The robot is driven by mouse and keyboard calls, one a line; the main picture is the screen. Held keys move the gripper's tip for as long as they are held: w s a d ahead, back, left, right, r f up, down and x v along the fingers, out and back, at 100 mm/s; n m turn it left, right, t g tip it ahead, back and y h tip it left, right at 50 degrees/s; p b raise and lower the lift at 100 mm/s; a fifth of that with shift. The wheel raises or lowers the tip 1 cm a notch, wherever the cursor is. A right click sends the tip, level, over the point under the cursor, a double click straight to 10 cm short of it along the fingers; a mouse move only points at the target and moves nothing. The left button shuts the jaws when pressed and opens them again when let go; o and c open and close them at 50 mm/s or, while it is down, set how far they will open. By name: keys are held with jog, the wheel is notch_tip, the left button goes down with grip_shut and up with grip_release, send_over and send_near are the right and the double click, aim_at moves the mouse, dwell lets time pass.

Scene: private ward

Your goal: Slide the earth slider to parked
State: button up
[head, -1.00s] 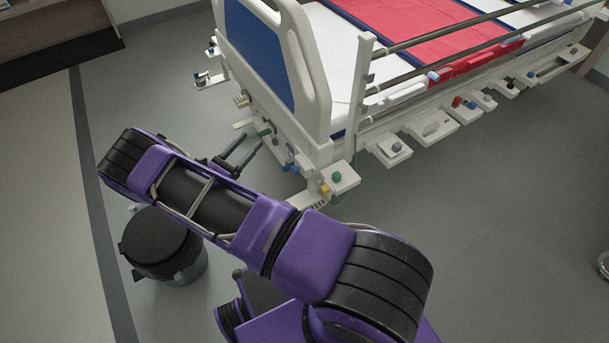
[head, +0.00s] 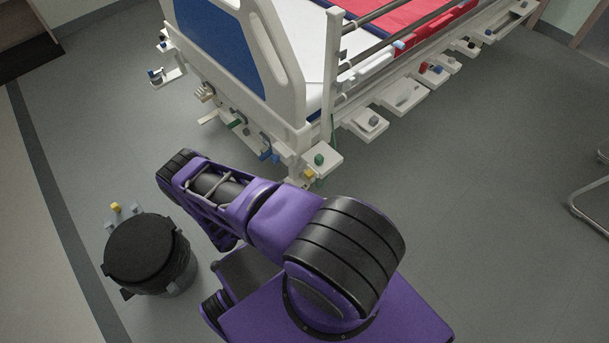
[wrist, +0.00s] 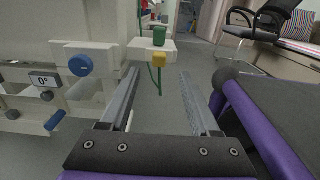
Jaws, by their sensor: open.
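A white block at the bed's near corner carries a green knob (head: 319,159) and, just below it, a yellow knob (head: 309,174). In the wrist view the green knob (wrist: 159,34) and yellow knob (wrist: 160,59) are ahead, with a green cable hanging below. I cannot tell which of these, if either, is the earth slider; no label for it is readable. My gripper (wrist: 158,72) is open and empty, its two fingers pointing toward the corner block, with the yellow knob appearing between the fingertips. In the head view my arm hides the gripper.
The bed's end panel (wrist: 70,20) is close on the left, with a blue round knob (wrist: 80,65), a 0° label (wrist: 43,81) and a lower blue knob (wrist: 54,120). A black-lidded bin (head: 147,252) stands left of my arm. Open floor lies right of the bed corner.

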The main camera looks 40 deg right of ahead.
aim_at(306, 175)
jog(key=d, duration=0.9)
jog(key=shift+w+d, duration=0.2)
jog(key=shift+w, duration=0.2)
grip_shut()
dwell(0.8)
